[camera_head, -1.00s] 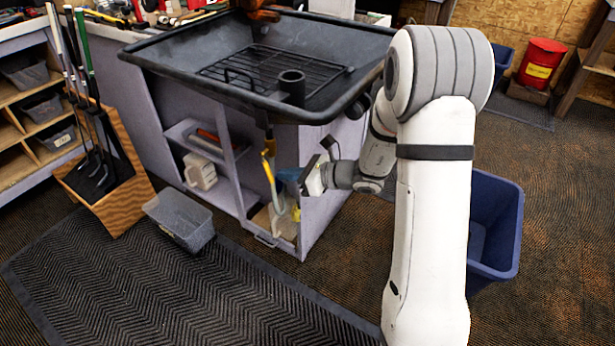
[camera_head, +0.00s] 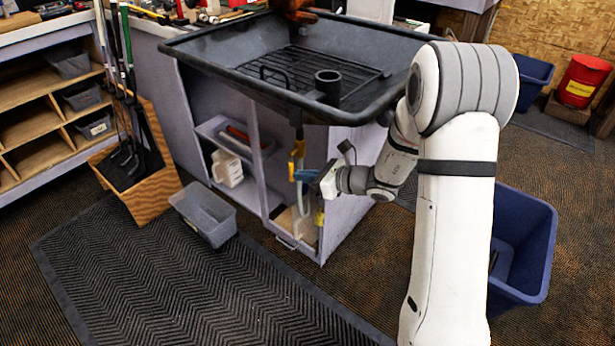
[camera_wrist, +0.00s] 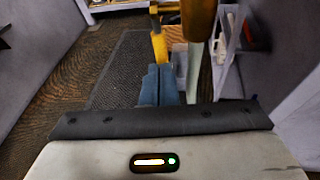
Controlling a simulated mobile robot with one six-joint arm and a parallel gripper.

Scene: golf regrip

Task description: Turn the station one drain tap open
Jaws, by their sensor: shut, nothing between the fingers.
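The drain tap (camera_head: 299,149) hangs on the pipe under the black basin (camera_head: 215,73). Its yellow lever (camera_head: 291,171) hangs below it, and a pale hose runs down into the cabinet. In the wrist view the yellow lever (camera_wrist: 159,46) stands just beyond my fingertips, left of a brass-coloured pipe (camera_wrist: 200,18) that is close to the camera. My gripper (camera_head: 304,175) is shut and empty, its blue fingers beside the lever from the right. It also shows in the wrist view (camera_wrist: 161,82). Whether the fingers touch the lever I cannot tell.
The lilac cabinet (camera_head: 345,200) stands close beside my wrist. A grey bin (camera_head: 204,214) sits on the black mat (camera_head: 190,285), left of the cabinet. A blue bin (camera_head: 523,240) is to the right. The mat's front part is clear.

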